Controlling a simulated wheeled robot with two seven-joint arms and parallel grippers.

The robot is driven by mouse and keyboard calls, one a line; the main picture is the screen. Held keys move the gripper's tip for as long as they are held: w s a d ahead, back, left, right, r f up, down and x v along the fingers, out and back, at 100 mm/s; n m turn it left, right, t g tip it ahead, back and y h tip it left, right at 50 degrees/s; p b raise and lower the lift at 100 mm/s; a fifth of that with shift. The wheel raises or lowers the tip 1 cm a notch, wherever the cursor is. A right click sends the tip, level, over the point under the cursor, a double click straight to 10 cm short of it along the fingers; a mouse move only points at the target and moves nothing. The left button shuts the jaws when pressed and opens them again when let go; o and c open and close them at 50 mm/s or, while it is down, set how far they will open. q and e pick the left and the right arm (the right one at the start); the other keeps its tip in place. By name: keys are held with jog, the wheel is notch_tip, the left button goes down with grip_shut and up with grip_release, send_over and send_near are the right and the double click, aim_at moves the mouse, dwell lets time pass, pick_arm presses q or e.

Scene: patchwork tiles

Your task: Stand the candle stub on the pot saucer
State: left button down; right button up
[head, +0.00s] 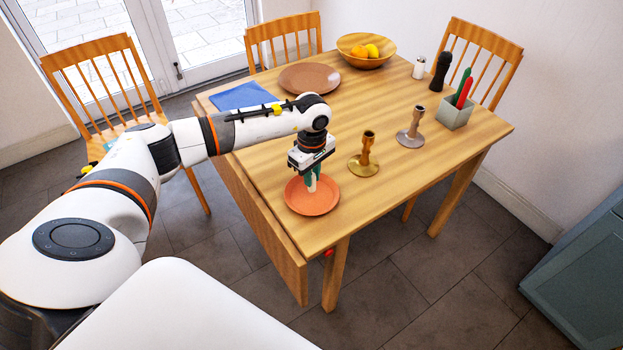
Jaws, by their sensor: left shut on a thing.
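A round terracotta pot saucer (298,204) lies on the near left part of the wooden table. My left gripper (312,186) points down directly over the saucer, with its greenish fingers shut on a small pale thing that looks like the candle stub (313,187). The fingers hide most of the stub. I cannot tell whether its base touches the saucer. My right gripper is not in view.
A brass candlestick (365,161) stands right of the saucer, and a silver one (412,132) beyond it. A grey box (454,116) holds candles at the right. A blue cloth (242,96), brown plate (309,77) and fruit bowl (366,59) lie farther back.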

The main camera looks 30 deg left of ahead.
pick_arm(q)
notch_tip(320, 180, down, 2)
jog(key=shift+f, duration=0.3)
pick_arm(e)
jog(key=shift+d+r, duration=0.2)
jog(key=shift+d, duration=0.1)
pick_arm(q)
jog(key=shift+f, duration=0.15)
jog(key=c, duration=1.3)
grip_release()
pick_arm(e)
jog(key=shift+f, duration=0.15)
pick_arm(q)
jog(key=shift+r, duration=0.25)
notch_tip(320, 180, up, 12)
jog(key=shift+b, duration=0.9)
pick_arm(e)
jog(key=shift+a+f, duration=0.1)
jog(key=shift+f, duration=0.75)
